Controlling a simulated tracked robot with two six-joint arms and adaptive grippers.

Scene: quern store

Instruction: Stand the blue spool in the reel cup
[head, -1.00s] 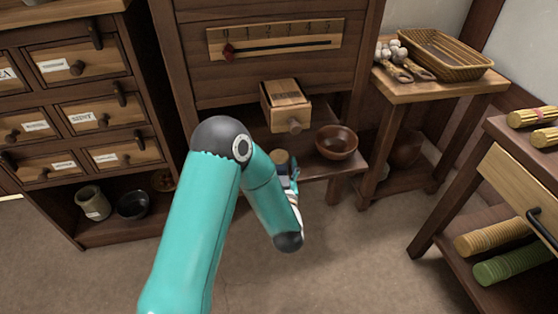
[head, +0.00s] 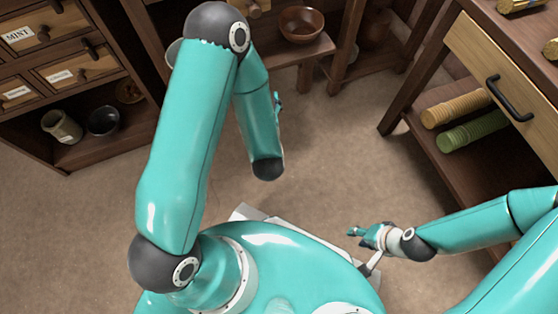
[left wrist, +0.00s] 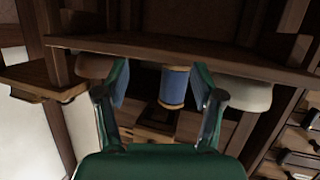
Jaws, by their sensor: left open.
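The blue spool (left wrist: 174,86) with pale wooden ends shows in the left wrist view, between the spread fingers of my left gripper (left wrist: 163,80). The fingers are open and do not appear to touch it. In the head view the spool is hidden behind my left arm, and only a little of my left gripper (head: 277,104) shows past the forearm. My right gripper (head: 357,235) is over the floor near my base, far from the shelf. Its small fingers do not show clearly whether they are parted. I cannot make out the reel cup for certain.
A brown bowl (head: 301,24) stands on the low shelf, right of my left arm. A grey rounded vessel (left wrist: 246,94) is beside the spool in the left wrist view. A stand with ribbed rolls (head: 455,105) is at right, a drawer cabinet (head: 60,75) at left. Open floor (head: 330,160) lies between.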

